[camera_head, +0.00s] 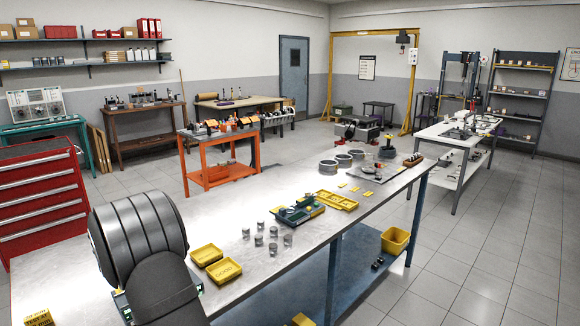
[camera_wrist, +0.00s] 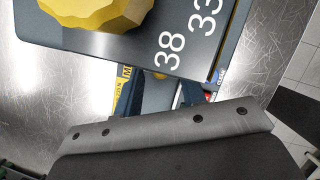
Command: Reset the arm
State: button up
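In the head view, a large dark ribbed arm part of mine (camera_head: 138,235) stands at the left end of the bench and blocks part of it. No gripper fingers can be made out there. In the wrist view, the grey edge of my gripper's body, with several screws, fills the bottom. Its fingertips are not clear, so open or shut cannot be told. Beyond that edge is a dark plate (camera_wrist: 133,48) with white numbers 38 and 33. A yellow faceted knob (camera_wrist: 92,12) sits on it. I see nothing clearly held.
A red tool cabinet (camera_head: 42,190) is at left. The tiled floor right of the bench is largely clear.

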jog(key=shift+w+d+r, duration=0.15)
jog(key=shift+w+d, duration=0.15)
jog(key=shift+d, duration=0.05)
jog(key=v, duration=1.6)
jog(key=x, duration=1.6)
jog(key=shift+f, duration=0.35)
jog(key=s+a, duration=0.1)
jog(key=a, duration=0.1)
jog(key=s+a, duration=0.1)
jog(key=s, duration=0.1)
jog(key=shift+s+a+r, duration=0.3)
jog(key=shift+a+r, duration=0.05)
jog(key=shift+r, duration=0.05)
jog(key=s+r+m, duration=0.1)
jog(key=r+m, duration=0.6)
jog(key=s+a+r+m+g, duration=0.1)
jog(key=s+r+m, duration=0.1)
jog(key=r+m, duration=0.5)
jog(key=shift+v, duration=0.8)
jog(key=shift+s+m+g, duration=0.1)
jog(key=shift+m+g, duration=0.2)
